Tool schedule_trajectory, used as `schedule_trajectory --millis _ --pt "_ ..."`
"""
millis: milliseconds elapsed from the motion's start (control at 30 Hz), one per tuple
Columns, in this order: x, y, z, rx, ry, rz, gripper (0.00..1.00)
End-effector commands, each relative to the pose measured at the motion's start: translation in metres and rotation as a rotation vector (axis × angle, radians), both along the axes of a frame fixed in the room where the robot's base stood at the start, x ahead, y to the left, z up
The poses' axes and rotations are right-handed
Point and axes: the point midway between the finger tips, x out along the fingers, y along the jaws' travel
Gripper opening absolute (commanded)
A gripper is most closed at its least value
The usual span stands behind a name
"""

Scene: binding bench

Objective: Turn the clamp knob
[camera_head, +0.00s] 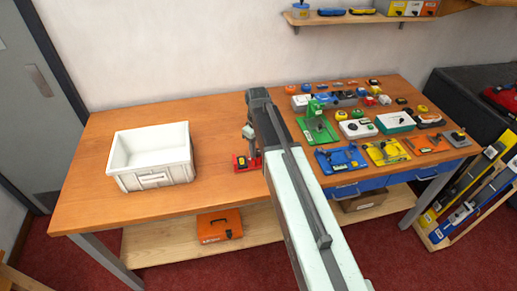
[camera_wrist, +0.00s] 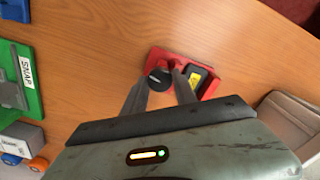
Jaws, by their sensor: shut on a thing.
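A small red clamp block (camera_head: 241,163) sits on the bench, right of the white bin. It also shows in the wrist view (camera_wrist: 211,90), with a black round knob (camera_wrist: 158,80) with a pale line on top and a black-and-yellow part (camera_wrist: 198,78) beside it. My gripper (camera_wrist: 162,76) is over the block, its two fingers shut on the knob from either side. In the head view my gripper (camera_head: 250,148) reaches down at the block, and the knob is hard to make out there.
A white bin (camera_head: 172,181) stands to the left on the wooden bench (camera_head: 95,205). Many small devices and a green board (camera_head: 318,133) crowd the right half. A shelf (camera_head: 335,19) hangs on the back wall. The bench between bin and clamp is clear.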

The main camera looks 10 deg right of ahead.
Motion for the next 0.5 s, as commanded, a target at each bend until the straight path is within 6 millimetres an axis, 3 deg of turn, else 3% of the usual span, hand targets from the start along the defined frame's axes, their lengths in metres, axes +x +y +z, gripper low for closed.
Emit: schedule_trajectory --millis 500 --pt "0.0001 0.0024 0.0 0.004 -0.001 0.218 0.0"
